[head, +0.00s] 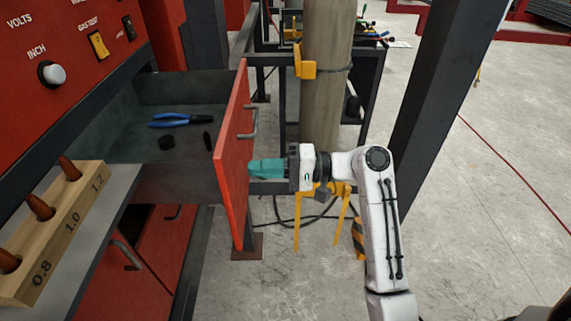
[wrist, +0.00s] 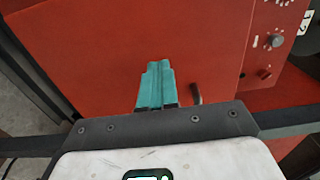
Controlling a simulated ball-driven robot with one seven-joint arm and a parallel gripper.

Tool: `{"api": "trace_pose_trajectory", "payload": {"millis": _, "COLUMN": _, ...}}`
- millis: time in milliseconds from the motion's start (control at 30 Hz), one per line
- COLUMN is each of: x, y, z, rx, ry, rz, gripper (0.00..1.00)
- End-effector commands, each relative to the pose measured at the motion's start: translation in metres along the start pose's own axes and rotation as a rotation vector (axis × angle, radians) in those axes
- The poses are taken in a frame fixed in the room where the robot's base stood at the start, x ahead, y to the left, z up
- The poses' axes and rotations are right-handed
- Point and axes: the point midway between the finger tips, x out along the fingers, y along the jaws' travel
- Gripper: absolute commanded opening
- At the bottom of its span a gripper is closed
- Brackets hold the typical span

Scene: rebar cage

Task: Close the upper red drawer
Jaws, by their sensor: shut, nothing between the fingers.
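The upper red drawer (head: 233,165) is pulled out to the right from the red cabinet in the head view. Its red front has a grey bar handle (head: 252,124). My gripper (head: 252,169), with teal fingers, is shut and empty, its tips at the outer face of the drawer front below the handle. I cannot tell for sure whether they touch it. In the wrist view the teal fingers (wrist: 156,82) point at the red drawer front (wrist: 110,60), and part of the handle (wrist: 196,93) shows to their right.
Blue-handled pliers (head: 180,120) and small dark items lie inside the drawer. A wooden block (head: 55,240) with brown pegs stands on the ledge at left. Lower red drawers (head: 160,255) are below. A dark post (head: 440,90) rises at right.

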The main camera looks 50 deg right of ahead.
Motion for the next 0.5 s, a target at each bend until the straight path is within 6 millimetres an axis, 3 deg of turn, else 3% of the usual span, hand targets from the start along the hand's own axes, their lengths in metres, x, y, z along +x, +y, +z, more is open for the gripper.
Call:
{"api": "trace_pose_trajectory", "payload": {"millis": 200, "x": 0.018, "y": 0.0, "z": 0.0, "rx": 0.0, "ry": -0.001, "rz": 0.0, "gripper": 0.0}}
{"api": "trace_pose_trajectory", "payload": {"millis": 500, "x": 0.021, "y": 0.0, "z": 0.0, "rx": 0.0, "ry": 0.0, "rz": 0.001, "gripper": 0.0}}
